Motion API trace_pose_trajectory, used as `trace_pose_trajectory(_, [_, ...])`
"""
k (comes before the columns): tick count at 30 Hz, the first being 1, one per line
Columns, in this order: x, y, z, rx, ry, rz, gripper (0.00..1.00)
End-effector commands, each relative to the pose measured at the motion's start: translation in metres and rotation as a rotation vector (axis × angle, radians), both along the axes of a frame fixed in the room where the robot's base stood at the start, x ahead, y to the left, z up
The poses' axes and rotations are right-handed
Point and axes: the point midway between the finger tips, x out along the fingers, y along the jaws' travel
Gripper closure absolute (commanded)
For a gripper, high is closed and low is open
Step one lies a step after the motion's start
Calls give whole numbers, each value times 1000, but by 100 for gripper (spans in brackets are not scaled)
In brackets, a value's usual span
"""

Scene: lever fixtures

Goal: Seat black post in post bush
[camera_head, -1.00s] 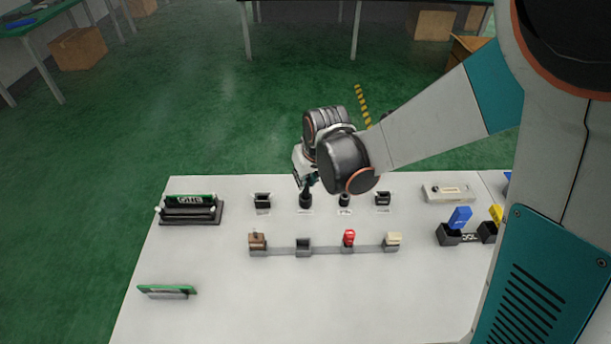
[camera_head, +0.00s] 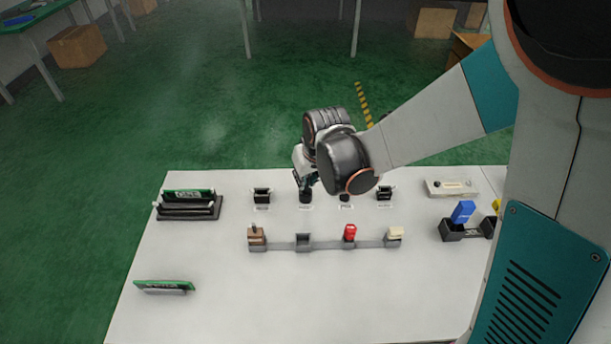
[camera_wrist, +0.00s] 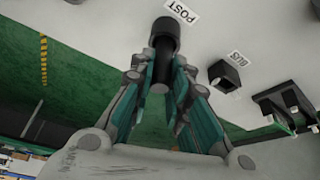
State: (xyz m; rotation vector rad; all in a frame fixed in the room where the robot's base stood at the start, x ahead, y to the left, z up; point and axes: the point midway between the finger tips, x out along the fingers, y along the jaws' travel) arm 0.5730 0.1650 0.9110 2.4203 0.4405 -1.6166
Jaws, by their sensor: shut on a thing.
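The black post (camera_wrist: 161,73) stands between the teal fingers of my gripper (camera_wrist: 160,85), which is shut on it, in the wrist view. Its far end meets the round black post bush (camera_wrist: 165,35), beside the white POST label (camera_wrist: 180,12). The post lines up with the bush and seems to enter its mouth; how deep it goes I cannot tell. In the head view my gripper (camera_head: 308,183) is right above the bush (camera_head: 306,197), and my wrist partly hides the area; the post is hardly visible there.
A square black socket (camera_wrist: 224,76) stands beside the bush. In the head view, a front rail holds a brown piece (camera_head: 256,235), an empty holder (camera_head: 303,242), a red piece (camera_head: 349,232) and a cream piece (camera_head: 394,234). A black rack (camera_head: 188,208) is at left. The table front is mostly clear.

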Motion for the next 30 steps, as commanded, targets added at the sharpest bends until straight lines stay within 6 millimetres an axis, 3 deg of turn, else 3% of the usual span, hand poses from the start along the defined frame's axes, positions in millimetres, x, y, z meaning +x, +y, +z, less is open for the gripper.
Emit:
trace_pose_trajectory(8, [0,0,-7,0,0,0,100])
trace_pose_trajectory(9, [0,0,-7,0,0,0,79])
trace_pose_trajectory(12, [0,0,-6,0,0,0,60])
trace_pose_trajectory(23, [-1,0,-5,0,0,0,60])
trace_pose_trajectory(30, [-9,-3,15,0,0,0,60])
